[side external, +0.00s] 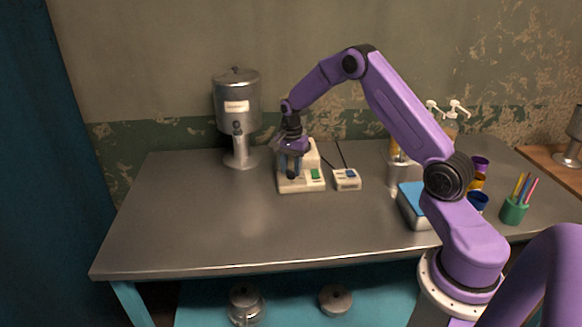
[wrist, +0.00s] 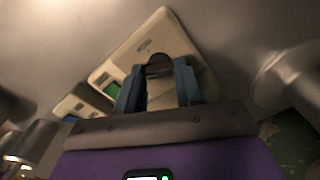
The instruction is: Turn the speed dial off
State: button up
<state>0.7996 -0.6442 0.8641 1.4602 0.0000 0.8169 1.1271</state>
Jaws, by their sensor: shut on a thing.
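The dark round dial (wrist: 158,60) sits on top of a cream-coloured machine (wrist: 115,62) in the wrist view. My gripper (wrist: 158,78) has its two blue-grey fingers on either side of the dial and is shut on it. In the side view my gripper (side external: 293,172) points down at the cream machine (side external: 287,187), which has a green patch (side external: 315,174) at its front right. The dial is hidden behind my gripper there. I cannot read any dial marking.
A small cream box (side external: 347,185) with a blue patch stands just right of the machine. A metal tank (side external: 236,98) stands to the left. Bottles, a blue-topped box (side external: 411,196) and a green pencil cup (side external: 514,211) are at the right. The table (side external: 200,225) is clear at front left.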

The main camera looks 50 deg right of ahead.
jog(key=n, duration=1.5)
jog(key=shift+n, duration=2.7)
jog(key=o, duration=1)
jog(key=shift+o, duration=0.2)
